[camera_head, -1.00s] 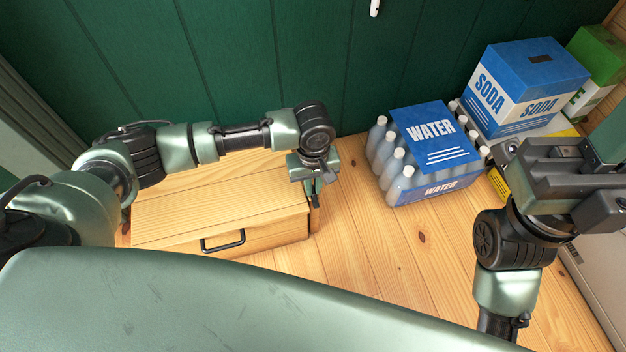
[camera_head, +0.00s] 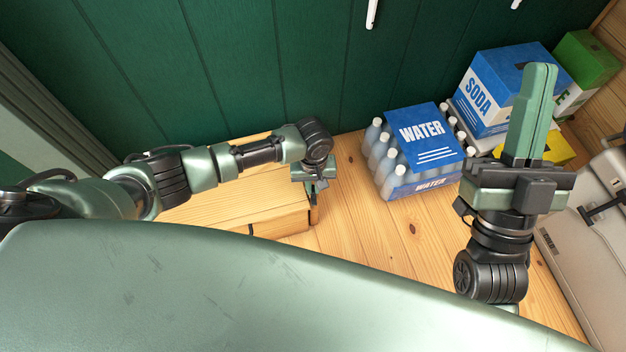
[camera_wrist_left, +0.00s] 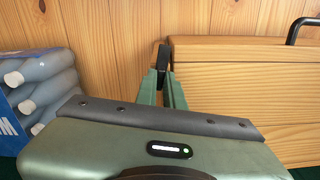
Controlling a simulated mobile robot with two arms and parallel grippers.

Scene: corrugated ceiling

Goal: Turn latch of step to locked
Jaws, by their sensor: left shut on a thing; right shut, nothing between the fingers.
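The step (camera_head: 240,200) is a light wooden box on the plank floor, left of centre in the head view. Its front is partly hidden by my body. It also shows in the left wrist view (camera_wrist_left: 240,82). A small black latch (camera_wrist_left: 164,55) stands at the step's side edge. My left gripper (camera_head: 314,188) is at the step's right end. In the left wrist view its green fingers (camera_wrist_left: 164,82) are shut on the latch. Whether the latch is locked cannot be told. My right gripper (camera_head: 538,75) is shut and empty, fingers pointing up, well right of the step.
A water bottle pack (camera_head: 425,135) stands on the floor right of the step. Blue soda boxes (camera_head: 480,95), a green box (camera_head: 585,60) and a pale case (camera_head: 575,240) are further right. A green wall (camera_head: 230,60) closes the back. Floor between step and water is clear.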

